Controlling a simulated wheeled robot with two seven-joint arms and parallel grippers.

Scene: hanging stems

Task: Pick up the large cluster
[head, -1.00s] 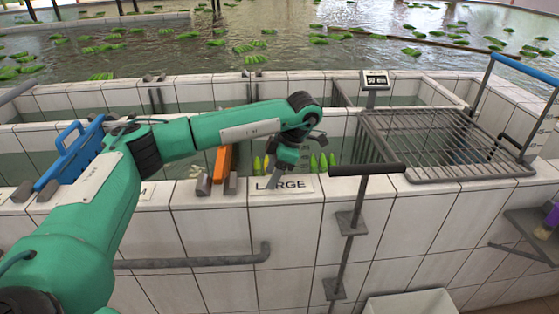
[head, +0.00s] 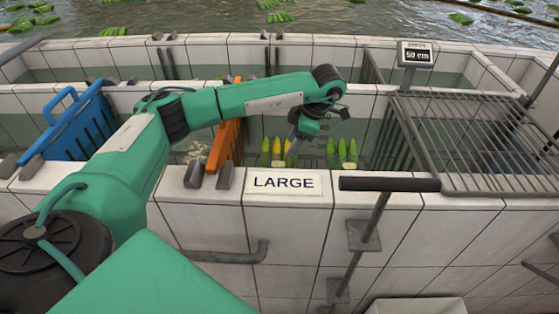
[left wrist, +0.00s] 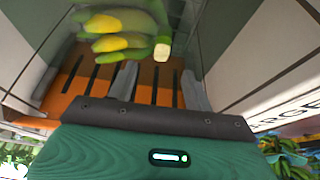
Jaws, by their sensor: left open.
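Two banana clusters stand in the water channel behind the white wall's LARGE sign (head: 283,183). The left one (head: 277,150) is yellow and green, the right one (head: 341,153) mostly green; each shows a pale cut stem. Which is larger I cannot tell. My left gripper (head: 291,148) points down at the right side of the left cluster, partly overlapping it. Whether it touches is unclear. In the left wrist view a yellow-green cluster (left wrist: 118,32) lies ahead of the open left gripper (left wrist: 158,82), its cut stem end facing it. My right gripper is out of view.
An orange slotted gate (head: 226,135) stands in the channel left of the clusters. A blue gate (head: 78,130) is farther left. A metal rack (head: 470,140) and a scale display (head: 416,56) are at right. A dark T-handle (head: 388,184) stands before the wall.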

